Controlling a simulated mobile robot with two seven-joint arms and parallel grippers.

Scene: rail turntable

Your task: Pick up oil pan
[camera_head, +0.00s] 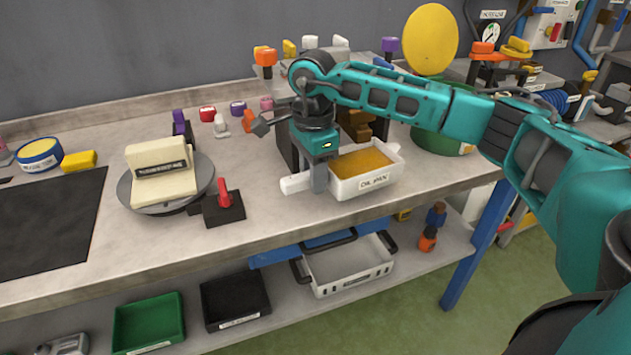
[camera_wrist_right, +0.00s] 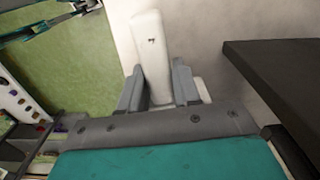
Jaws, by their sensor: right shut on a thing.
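The oil pan (camera_head: 368,185) is a white rectangular tray with a label on its front and orange-yellow contents. It sits at the front right of the grey workbench, and I cannot tell whether it touches the bench. My right gripper (camera_head: 319,182) points down at the pan's left side, shut on its white handle, which sticks out to the left. In the right wrist view the white handle (camera_wrist_right: 152,50) lies between the two grey fingers of the right gripper (camera_wrist_right: 160,88). The rest of the pan is hidden there. My left gripper is not in view.
A round turntable (camera_head: 150,208) with a cream block stands at left, with a red lever (camera_head: 225,200) on a black base beside it. A green round container (camera_head: 440,140) is behind the pan to the right. A white basket (camera_head: 345,270) and bins stand on the lower shelf.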

